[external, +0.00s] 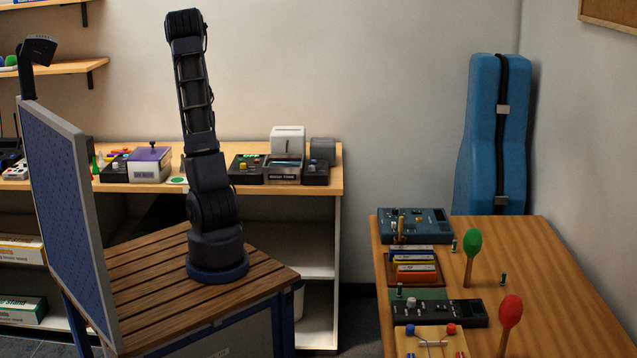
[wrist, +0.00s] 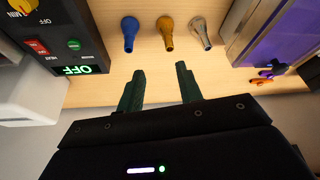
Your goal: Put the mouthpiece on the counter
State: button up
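The fingertips are short of the mouthpieces, with bare wood between. In the external view my arm stands upright before the back wooden counter (external: 222,179). My gripper cannot be made out there, and neither can the mouthpieces, which the arm may hide.
A dark device with a lit OFF display (wrist: 62,63) is left of the mouthpieces, and a purple-faced box (wrist: 272,38) is right. A slatted wooden table (external: 150,280) carries my arm. A second wooden table (external: 560,265) at right holds maracas and small devices.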

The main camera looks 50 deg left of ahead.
jog(key=w+d+r+m, duration=0.2)
jog(key=d+r, duration=0.2)
jog(key=d, duration=0.7)
jog(key=w+d+r+m, duration=0.2)
jog(key=w+d+r, duration=0.15)
jog(key=d, duration=0.65)
jog(key=w+d+r+m, duration=0.2)
jog(key=d+r, duration=0.3)
jog(key=d, duration=0.6)
jog(key=s+d+m+h, duration=0.1)
jog(key=s+d+m, duration=0.1)
jog(key=s+d, duration=0.3)
jog(key=s+d+r+m+t+h, duration=0.1)
jog(key=s+d, duration=0.4)
jog(key=d, duration=0.7)
jog(key=s+d+r+m+t+h, duration=0.1)
jog(key=s+d+m, duration=0.2)
jog(key=s+d, duration=0.3)
jog(key=shift+d+r+h, duration=0.25)
jog(key=shift+d+h, duration=0.15)
jog(key=shift+d, duration=0.85)
